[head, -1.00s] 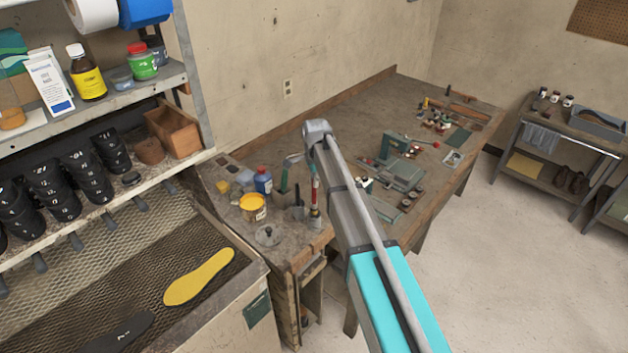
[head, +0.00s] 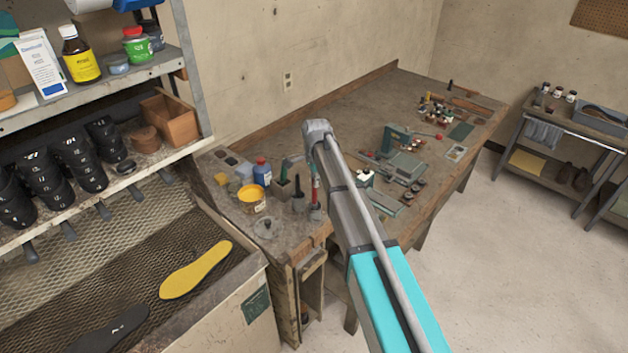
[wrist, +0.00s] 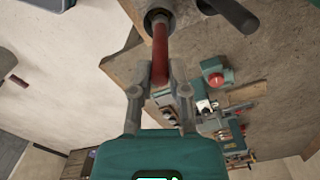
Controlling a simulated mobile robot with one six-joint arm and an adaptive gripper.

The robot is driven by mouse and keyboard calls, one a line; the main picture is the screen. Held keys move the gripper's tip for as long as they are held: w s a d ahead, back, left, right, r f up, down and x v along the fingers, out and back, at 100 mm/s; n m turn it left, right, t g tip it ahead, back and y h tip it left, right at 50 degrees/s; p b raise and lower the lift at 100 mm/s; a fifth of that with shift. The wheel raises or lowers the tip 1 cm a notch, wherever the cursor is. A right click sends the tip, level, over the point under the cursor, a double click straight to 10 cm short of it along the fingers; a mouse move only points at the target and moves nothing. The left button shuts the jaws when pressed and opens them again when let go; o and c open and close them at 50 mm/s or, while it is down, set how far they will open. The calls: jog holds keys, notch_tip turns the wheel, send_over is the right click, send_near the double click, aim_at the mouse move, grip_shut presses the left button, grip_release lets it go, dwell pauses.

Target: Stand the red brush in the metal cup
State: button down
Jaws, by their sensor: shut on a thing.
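The red brush (wrist: 160,54) is between the two grey fingers of my gripper (wrist: 161,78) in the wrist view, and the fingers are shut on it. Its far end meets the round grey mouth of the metal cup (wrist: 148,17). In the head view the brush (head: 315,184) stands about upright, with its lower end at the cup (head: 316,213) near the bench's front corner. It looks to be inside the cup's rim, but I cannot tell how deep. My arm hides most of the gripper there.
A dark-handled tool in a second holder (head: 298,204) stands close left of the cup. A yellow tin (head: 251,200), a blue bottle (head: 262,174) and a grey lid (head: 266,229) are further left. A green machine (head: 394,142) and small parts lie to the right on the bench.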

dwell(0.3)
jog(key=c, duration=0.5)
grip_release()
jog(key=shift+c, duration=0.2)
dwell(0.3)
